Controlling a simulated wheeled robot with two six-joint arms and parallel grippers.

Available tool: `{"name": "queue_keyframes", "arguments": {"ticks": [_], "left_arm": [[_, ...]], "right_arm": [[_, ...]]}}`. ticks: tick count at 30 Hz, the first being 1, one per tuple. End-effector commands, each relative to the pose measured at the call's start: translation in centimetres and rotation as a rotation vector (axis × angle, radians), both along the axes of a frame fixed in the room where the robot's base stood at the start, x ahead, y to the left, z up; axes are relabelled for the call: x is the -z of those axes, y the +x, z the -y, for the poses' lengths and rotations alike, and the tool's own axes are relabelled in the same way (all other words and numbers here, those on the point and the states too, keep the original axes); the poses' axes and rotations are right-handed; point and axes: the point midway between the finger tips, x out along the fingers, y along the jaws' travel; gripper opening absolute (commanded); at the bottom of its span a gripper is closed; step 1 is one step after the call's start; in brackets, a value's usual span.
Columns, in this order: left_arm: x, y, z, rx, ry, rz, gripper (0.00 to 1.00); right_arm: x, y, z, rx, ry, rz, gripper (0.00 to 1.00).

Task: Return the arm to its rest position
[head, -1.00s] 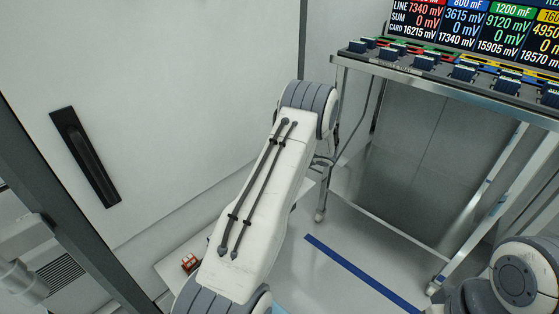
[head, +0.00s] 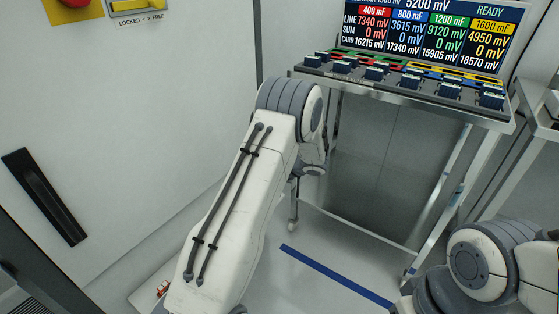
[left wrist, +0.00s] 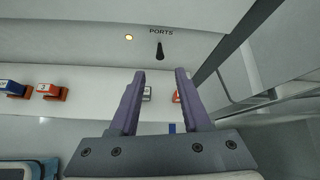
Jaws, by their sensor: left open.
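My left arm (head: 240,200) rises from the bottom of the head view to a bent joint near the middle. Its gripper is hidden behind the arm there. In the left wrist view my left gripper (left wrist: 160,73) has its two purple fingers apart, with nothing held between them. Beyond the fingers is a white shelf (left wrist: 90,78) with small blocks: a blue and white one (left wrist: 12,88), a red and white one marked 3 (left wrist: 52,91), and others partly hidden by the fingers. My right arm (head: 480,265) is at the lower right; its gripper is out of frame.
A metal cart (head: 400,92) bears several dark card connectors under a display screen (head: 430,35). A white panel with a black handle (head: 44,196) stands at left, a red button (head: 76,3) above it. A blue floor stripe (head: 335,275) crosses the open floor.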

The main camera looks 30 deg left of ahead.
Motion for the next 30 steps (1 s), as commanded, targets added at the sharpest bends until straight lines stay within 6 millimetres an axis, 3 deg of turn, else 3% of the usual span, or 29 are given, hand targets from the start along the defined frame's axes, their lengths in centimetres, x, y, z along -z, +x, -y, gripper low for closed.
{"name": "queue_keyframes", "arguments": {"ticks": [5, 8, 11, 13, 17, 21, 24, 30], "left_arm": [[0.0, 0.0, 0.0, 0.000, -0.001, 0.001, 0.47], [-0.9, -0.2, 1.2, -0.013, -0.021, 0.022, 0.47], [-2.8, -1.3, 4.7, -0.057, -0.086, 0.078, 0.47], [-4.6, -3.0, 8.4, -0.108, -0.161, 0.133, 0.47], [-7.6, -8.1, 16.1, -0.230, -0.340, 0.227, 0.47], [-10.0, -14.9, 23.4, -0.374, -0.546, 0.292, 0.47], [-11.0, -20.0, 27.5, -0.476, -0.678, 0.307, 0.47], [-12.0, -28.1, 32.3, -0.646, -0.872, 0.288, 0.47]], "right_arm": [[0.0, 0.0, 0.0, 0.000, 0.000, 0.000, 0.82], [0.0, 0.0, 0.0, 0.000, 0.000, 0.000, 0.82], [0.0, 0.0, 0.0, 0.000, 0.000, 0.000, 0.82], [0.0, 0.0, 0.0, 0.000, 0.000, 0.000, 0.82], [0.0, 0.0, 0.0, 0.000, 0.000, 0.000, 0.82], [0.0, 0.0, 0.0, 0.000, 0.000, 0.000, 0.82], [0.0, 0.0, 0.0, 0.000, 0.000, 0.000, 0.82], [0.0, 0.0, 0.0, 0.000, 0.000, 0.000, 0.82]]}}
